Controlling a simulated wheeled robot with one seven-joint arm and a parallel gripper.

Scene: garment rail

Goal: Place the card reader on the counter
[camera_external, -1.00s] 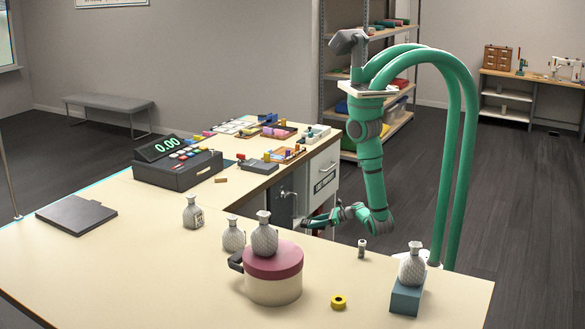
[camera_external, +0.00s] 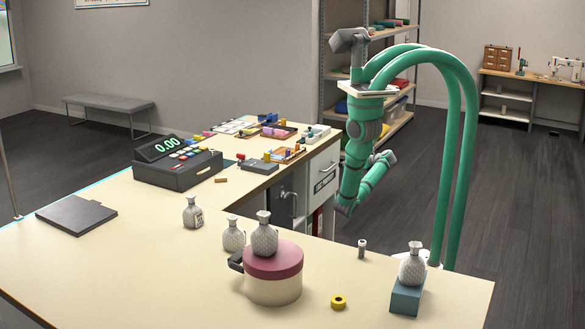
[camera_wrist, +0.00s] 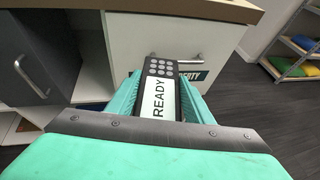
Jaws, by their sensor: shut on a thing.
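The card reader (camera_wrist: 158,98) is dark with round grey keys and a white screen reading "READY". In the wrist view my gripper (camera_wrist: 160,84) is shut on it, with one teal finger at each side. The reader is in front of a white drawer front, below the level of the counter top. The pale counter (camera_external: 150,250) fills the foreground of the external view and runs back to the right; its edge (camera_wrist: 225,8) crosses the top of the wrist view. In the external view I cannot make out the reader or my fingers near my folded arm.
Bare counter lies at front left. Drawer handles (camera_wrist: 178,57) stick out ahead.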

